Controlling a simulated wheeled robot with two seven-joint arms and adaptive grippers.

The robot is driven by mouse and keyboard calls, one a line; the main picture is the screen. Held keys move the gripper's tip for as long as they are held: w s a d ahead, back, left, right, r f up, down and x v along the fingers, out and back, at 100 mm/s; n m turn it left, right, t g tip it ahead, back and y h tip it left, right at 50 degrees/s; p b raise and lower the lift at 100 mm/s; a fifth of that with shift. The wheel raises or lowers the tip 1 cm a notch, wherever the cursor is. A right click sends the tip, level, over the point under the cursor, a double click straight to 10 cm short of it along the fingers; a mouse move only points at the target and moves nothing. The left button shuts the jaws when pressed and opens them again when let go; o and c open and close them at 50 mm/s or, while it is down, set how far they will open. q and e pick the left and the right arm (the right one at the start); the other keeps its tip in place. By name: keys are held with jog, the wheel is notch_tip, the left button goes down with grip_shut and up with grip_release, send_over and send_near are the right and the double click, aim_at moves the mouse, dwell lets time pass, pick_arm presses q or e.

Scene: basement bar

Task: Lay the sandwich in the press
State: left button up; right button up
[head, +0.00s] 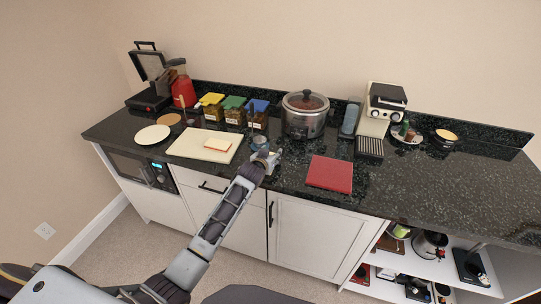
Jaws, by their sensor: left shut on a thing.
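The sandwich (218,145), a pale flat square, lies on a cream board (185,150) left of centre on the counter. The press (148,100) stands open at the far left back, its dark lid tilted up. My left gripper (262,154) is at the counter's front edge, just right of the board and apart from the sandwich. It is shut on a small blue-grey thing (259,142), too small and partly hidden to name surely. My right gripper is out of view.
A white plate (152,135) lies left of the board. Behind stand a red blender (184,92), several lidded jars (234,114) and a steel cooker (305,116). A red board (329,173) lies right of my gripper. The counter's right end is mostly clear.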

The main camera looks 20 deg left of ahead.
pick_arm(q)
jog(key=shift+s+f, duration=0.25)
jog(key=shift+f, duration=0.55)
jog(key=o, duration=1.1)
jog(key=shift+d+f, duration=0.1)
jog(key=shift+c, duration=0.2)
jog(key=shift+w+r, duration=0.1)
jog(key=shift+r, duration=0.5)
jog(key=shift+s, duration=0.2)
jog(key=shift+r+v, duration=0.15)
jog(key=shift+v, duration=0.6)
jog(key=shift+r+v, duration=0.15)
jog(key=shift+v, duration=4.75)
